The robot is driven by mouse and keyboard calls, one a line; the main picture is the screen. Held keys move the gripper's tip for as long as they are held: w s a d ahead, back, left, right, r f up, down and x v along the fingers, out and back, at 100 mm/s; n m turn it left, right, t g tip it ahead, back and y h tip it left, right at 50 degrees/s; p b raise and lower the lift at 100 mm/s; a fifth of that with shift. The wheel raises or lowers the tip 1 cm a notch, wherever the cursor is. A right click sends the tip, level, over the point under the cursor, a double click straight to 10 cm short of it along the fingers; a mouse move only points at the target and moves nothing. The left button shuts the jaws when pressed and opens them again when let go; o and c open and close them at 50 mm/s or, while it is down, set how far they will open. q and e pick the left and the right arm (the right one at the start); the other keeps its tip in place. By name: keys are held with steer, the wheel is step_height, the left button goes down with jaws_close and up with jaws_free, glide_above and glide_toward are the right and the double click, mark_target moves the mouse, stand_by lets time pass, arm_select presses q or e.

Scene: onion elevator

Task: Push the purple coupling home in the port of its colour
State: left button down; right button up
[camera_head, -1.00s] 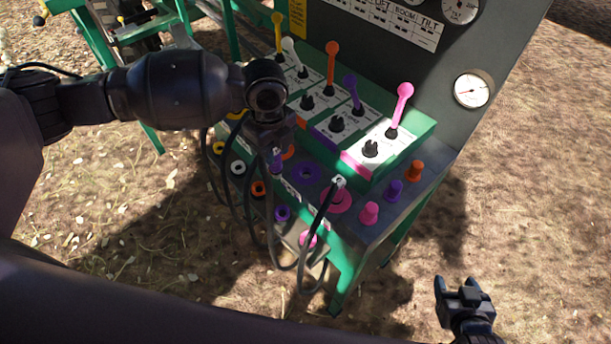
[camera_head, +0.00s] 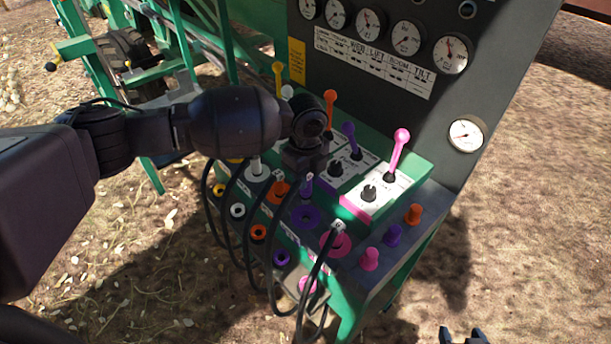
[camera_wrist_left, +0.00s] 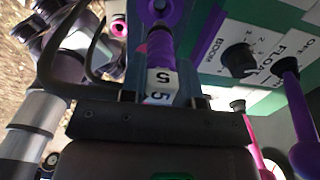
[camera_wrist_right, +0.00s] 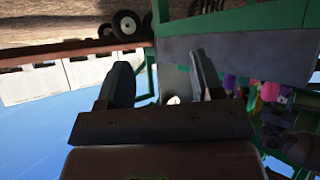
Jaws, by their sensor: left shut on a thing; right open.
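The purple coupling (camera_head: 308,184), with a white tag, is held by my left gripper (camera_head: 306,168), which is shut on it. The large purple port ring (camera_head: 306,217) on the green bench lies just below it in the head view. In the left wrist view the coupling (camera_wrist_left: 158,50) points at a purple ring (camera_wrist_left: 150,12) and looks lined up with it or close to it; whether they touch I cannot tell. The tag there reads 5. My right gripper (camera_wrist_right: 165,85) is open and empty; in the head view only its tips (camera_head: 465,336) show at the bottom edge.
Black hoses (camera_head: 245,215) hang in front of the bench. A pink port (camera_head: 337,244) with a tagged coupling (camera_head: 338,228) sits to the right. A smaller purple ring (camera_head: 282,258) is on the lower front. Levers, including a purple one (camera_head: 349,135), stand behind.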

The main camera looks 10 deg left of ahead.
mark_target(306, 192)
arm_select(q)
steer(key=shift+f+b, duration=1.45)
steer(key=shift+f, duration=0.2)
steer(key=shift+f+b, duration=0.3)
steer(key=shift+f, duration=0.9)
